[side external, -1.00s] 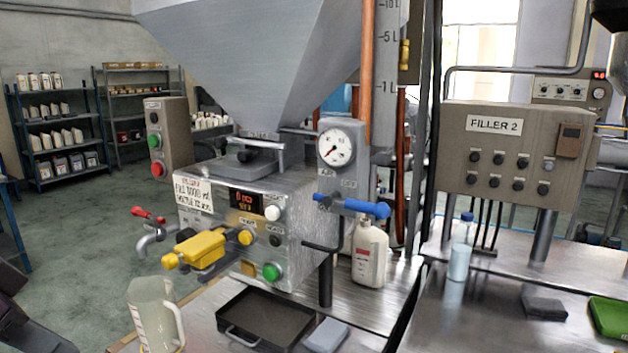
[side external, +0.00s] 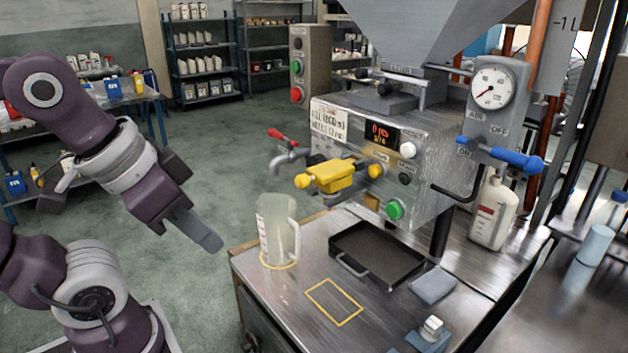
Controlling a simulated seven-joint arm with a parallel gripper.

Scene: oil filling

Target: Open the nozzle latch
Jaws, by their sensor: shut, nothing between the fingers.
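The filling machine (side external: 370,150) stands on a steel bench with a hopper above it. A yellow fitting with a rounded knob (side external: 332,176) sticks out of its front, towards the left; I take this for the nozzle latch, but its exact catch is too small to tell. A grey curved spout (side external: 288,162) with a red lever (side external: 283,136) is beside it. My gripper (side external: 213,243) is shut and empty, pointing down and right, left of the bench and apart from the yellow fitting. A clear jug (side external: 276,232) stands on the bench below the fitting.
A black drip tray (side external: 378,257), a grey cloth (side external: 433,286) and a yellow-outlined square (side external: 334,302) lie on the bench. A blue-handled valve (side external: 502,155) and a white bottle (side external: 493,213) are on the right. The air between my gripper and the machine looks clear.

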